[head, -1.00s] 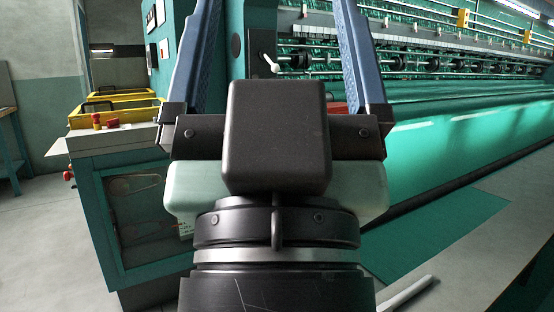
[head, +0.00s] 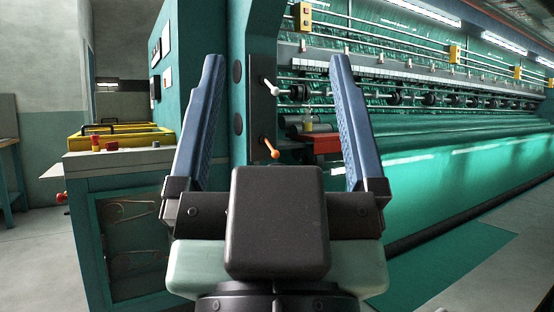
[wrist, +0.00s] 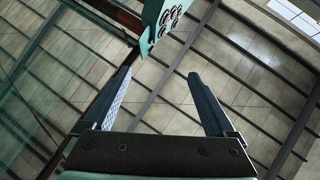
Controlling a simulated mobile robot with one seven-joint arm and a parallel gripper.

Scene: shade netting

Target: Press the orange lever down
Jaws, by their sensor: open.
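The orange lever (head: 271,149) is a small handle with a round orange knob on a dark plate on the green machine's end column. It slopes down to the right from its pivot. A similar lever with a white knob (head: 270,88) sits above it on the same column. My gripper (head: 276,62) is in the foreground of the head view with its two blue fingers wide apart and empty. The orange lever shows between the fingers, apart from them. In the wrist view my gripper (wrist: 160,72) is also open, and neither lever is seen there.
A red box-like ledge (head: 322,144) juts out right of the orange lever. The long green netting machine (head: 440,165) runs to the right. A cabinet (head: 125,215) with a red button and yellow trays (head: 120,138) stands left. The wrist view shows a roof and a teal panel (wrist: 160,22).

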